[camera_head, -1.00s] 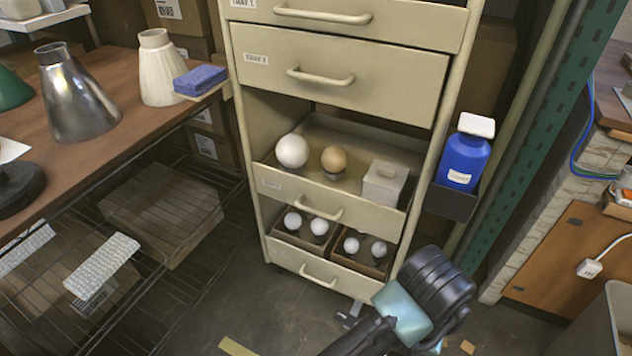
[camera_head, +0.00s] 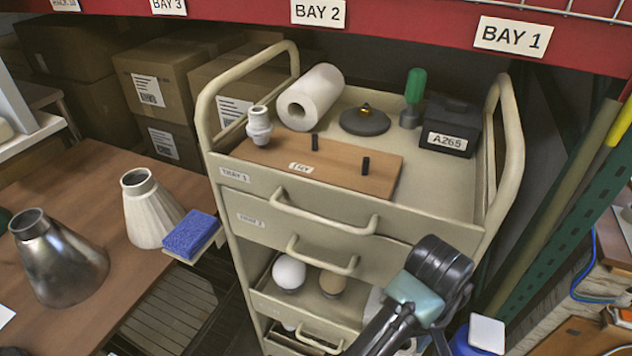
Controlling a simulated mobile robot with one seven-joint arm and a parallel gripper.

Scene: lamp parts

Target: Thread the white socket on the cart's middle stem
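A wooden board (camera_head: 335,172) lies on the cart's top tray. A white socket (camera_head: 259,125) stands upright at the board's left end; whether a stem is inside it is hidden. The short black middle stem (camera_head: 314,142) stands bare to the right of the socket. Another bare black stem (camera_head: 365,165) stands near the board's right end. Part of my arm shows at the lower right, in front of the cart's drawers. My gripper's fingers cannot be seen.
Raised rails (camera_head: 512,150) flank the tray. A bench (camera_head: 95,215) with lampshades stands left. A red shelf beam crosses above.

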